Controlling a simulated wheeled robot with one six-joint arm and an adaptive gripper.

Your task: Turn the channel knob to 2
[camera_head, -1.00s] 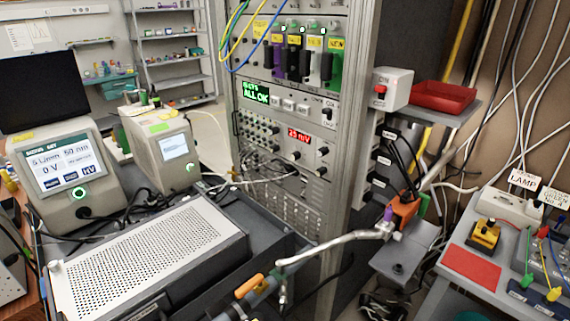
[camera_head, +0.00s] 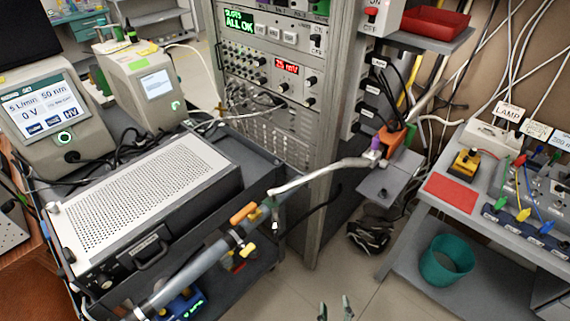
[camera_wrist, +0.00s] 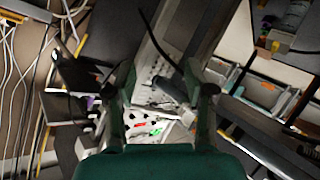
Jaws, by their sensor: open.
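The instrument rack (camera_head: 325,150) stands at the centre of the head view. Its panel has a red "mV" display (camera_head: 287,68) with dark knobs around it, such as one knob (camera_head: 311,81) to the right. Another knob (camera_head: 317,42) sits higher, right of the green "ALL OK" display (camera_head: 239,20). The labels are too small to tell which is the channel knob or its setting. My gripper (camera_head: 335,311) shows only its green fingertips at the bottom edge, apart from the rack. In the wrist view, my gripper (camera_wrist: 160,72) is open and empty, with the rack front beyond it.
A cart with a perforated grey box (camera_head: 150,195) stands left of the rack, with a pipe (camera_head: 205,262) along its near side. A side table with a red mat (camera_head: 450,194) and a teal bin (camera_head: 446,262) are at right. Some clear floor lies between.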

